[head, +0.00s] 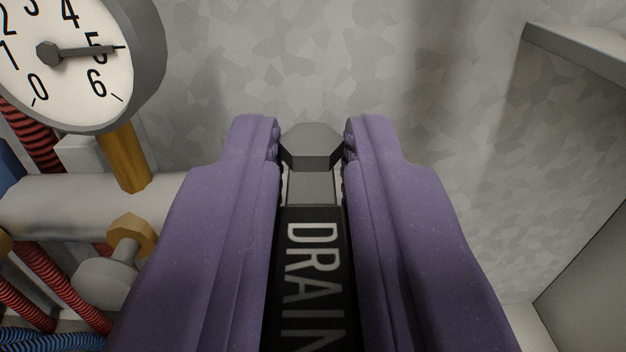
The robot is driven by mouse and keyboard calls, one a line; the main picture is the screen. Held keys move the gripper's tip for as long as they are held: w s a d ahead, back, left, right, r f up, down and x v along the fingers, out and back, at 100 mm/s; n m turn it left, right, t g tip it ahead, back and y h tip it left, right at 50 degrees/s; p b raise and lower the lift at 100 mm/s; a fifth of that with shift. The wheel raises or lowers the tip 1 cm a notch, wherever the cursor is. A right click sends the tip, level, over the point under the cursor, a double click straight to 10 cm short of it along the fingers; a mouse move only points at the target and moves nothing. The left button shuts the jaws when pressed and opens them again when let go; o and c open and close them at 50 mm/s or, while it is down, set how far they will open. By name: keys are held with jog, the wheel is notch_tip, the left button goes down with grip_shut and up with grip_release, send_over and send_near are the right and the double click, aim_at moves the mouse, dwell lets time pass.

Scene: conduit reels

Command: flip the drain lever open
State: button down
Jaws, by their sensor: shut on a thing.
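The drain lever (313,268) is a black bar with the word DRAIN in white letters, running up the middle of the head view. A grey hexagonal piece (310,147) and a short grey neck sit at its far end. My gripper (312,150) has two purple fingers, one along each side of the lever. The gripper is shut on the lever, with the fingertips beside the grey hexagonal end. The near end of the lever runs out of the bottom of the picture.
A round gauge (75,62) stands at upper left on a brass stem (124,158). A pale pipe (85,205) lies below it, with red ribbed conduits (45,285) and blue ones (40,337). A grey ledge (580,52) juts in at upper right.

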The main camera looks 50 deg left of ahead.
jog(key=c, duration=1.1)
grip_release()
jog(key=shift+o, duration=0.2)
jog(key=p+v, duration=0.2)
jog(key=v, duration=0.6)
jog(key=shift+f, duration=0.1)
